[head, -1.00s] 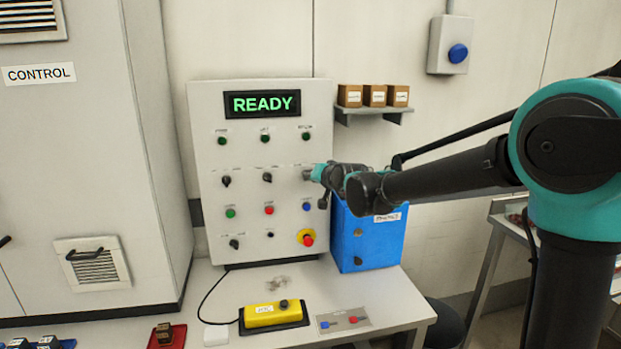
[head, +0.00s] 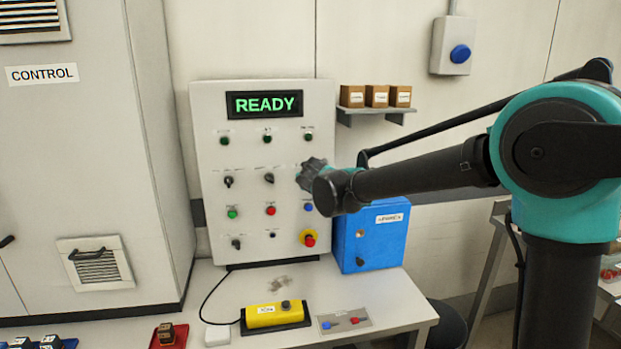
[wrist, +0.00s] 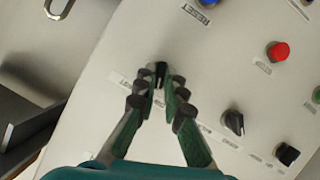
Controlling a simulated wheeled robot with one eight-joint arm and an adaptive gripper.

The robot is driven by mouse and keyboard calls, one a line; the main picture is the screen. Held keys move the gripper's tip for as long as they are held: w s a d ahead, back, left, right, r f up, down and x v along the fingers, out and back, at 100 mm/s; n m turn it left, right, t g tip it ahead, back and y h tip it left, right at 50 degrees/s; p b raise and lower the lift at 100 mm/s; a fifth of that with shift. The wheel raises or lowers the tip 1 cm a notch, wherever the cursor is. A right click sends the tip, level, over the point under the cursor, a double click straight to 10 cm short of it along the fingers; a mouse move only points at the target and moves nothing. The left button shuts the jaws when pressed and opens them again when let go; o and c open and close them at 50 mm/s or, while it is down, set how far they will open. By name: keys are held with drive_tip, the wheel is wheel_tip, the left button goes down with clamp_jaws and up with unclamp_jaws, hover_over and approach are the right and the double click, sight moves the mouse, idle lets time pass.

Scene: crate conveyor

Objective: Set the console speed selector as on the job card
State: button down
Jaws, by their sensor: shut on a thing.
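The upright console panel (head: 210,130) shows green READY on its display (head: 264,104). My gripper (head: 308,175) is at the right end of its row of black selector knobs. In the wrist view my gripper (wrist: 160,90) has its fingers closed around a black knob (wrist: 160,70), whose tip shows between them. The fingers hide most of this knob, so its setting is unclear. The middle knob (head: 269,178) and left knob (head: 228,182) stand free; they also show in the wrist view, middle (wrist: 233,121) and left (wrist: 287,154). I cannot make out a job card.
Below the knobs are green (head: 232,213), red (head: 270,210) and blue (head: 308,207) buttons, and a red stop button on yellow (head: 309,239). A blue box (head: 372,240) stands close to the panel's right. A yellow control box (head: 274,315) lies on the table in front.

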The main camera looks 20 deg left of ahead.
drive_tip(key=n+t+h, duration=0.1)
drive_tip(key=n, duration=0.2)
drive_tip(key=shift+a+f, duration=0.1)
drive_tip(key=shift+a, duration=0.05)
drive_tip(key=shift+n+h, duration=0.3)
idle(0.4)
drive_tip(key=c, duration=1.6)
unclamp_jaws()
drive_tip(key=shift+s, duration=0.1)
drive_tip(key=v, duration=1.2)
drive_tip(key=shift+f, duration=0.3)
